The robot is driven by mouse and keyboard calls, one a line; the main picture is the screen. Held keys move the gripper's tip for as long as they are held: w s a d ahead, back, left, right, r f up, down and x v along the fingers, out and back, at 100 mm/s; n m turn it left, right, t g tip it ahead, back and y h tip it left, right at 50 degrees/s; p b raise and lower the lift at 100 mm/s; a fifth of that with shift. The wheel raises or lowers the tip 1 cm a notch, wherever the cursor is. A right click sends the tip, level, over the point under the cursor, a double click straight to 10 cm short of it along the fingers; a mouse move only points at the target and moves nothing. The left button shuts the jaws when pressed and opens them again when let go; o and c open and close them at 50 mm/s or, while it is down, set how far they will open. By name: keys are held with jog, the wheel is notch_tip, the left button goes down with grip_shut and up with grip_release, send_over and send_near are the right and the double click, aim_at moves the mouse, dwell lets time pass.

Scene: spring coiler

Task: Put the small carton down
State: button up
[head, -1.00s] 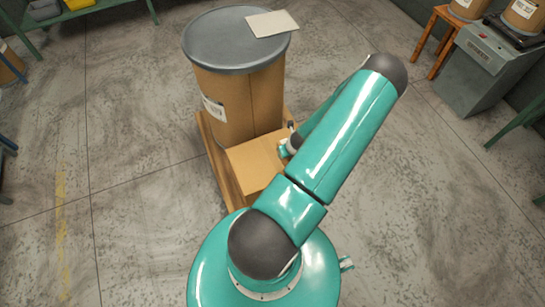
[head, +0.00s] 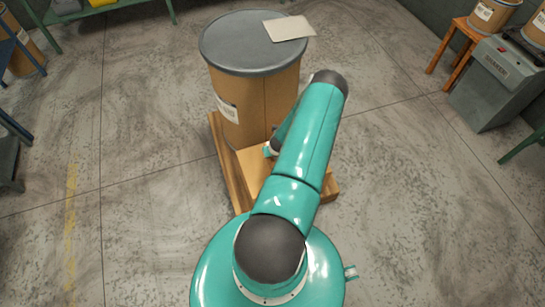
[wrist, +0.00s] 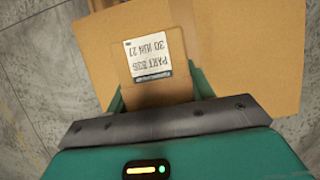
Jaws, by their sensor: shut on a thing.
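The small carton (wrist: 157,78) is brown with a white label reading PART 836. In the wrist view it sits between the teal fingers of my gripper (wrist: 157,97), which is shut on it. A wider tan cardboard surface (wrist: 245,60) lies behind it; I cannot tell whether the two touch. In the head view my gripper (head: 271,149) is mostly hidden by my arm, over a tan carton (head: 254,166) in front of the large drum. The small carton cannot be made out there.
The brown drum (head: 240,98) with a grey lid stands on a wooden pallet (head: 230,178). A light flat sheet (head: 289,28) lies on the lid. A grey cabinet (head: 492,85) and an orange stool (head: 455,45) stand at right.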

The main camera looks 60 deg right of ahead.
jog(key=shift+w+f, duration=0.2)
jog(key=shift+f, duration=1.5)
jog(key=o, duration=1.5)
jog(key=shift+f, duration=0.1)
jog(key=shift+s+r, duration=0.1)
jog(key=shift+r, duration=0.25)
jog(key=v, duration=1.1)
jog(key=shift+a+r, duration=0.1)
jog(key=shift+r, duration=0.15)
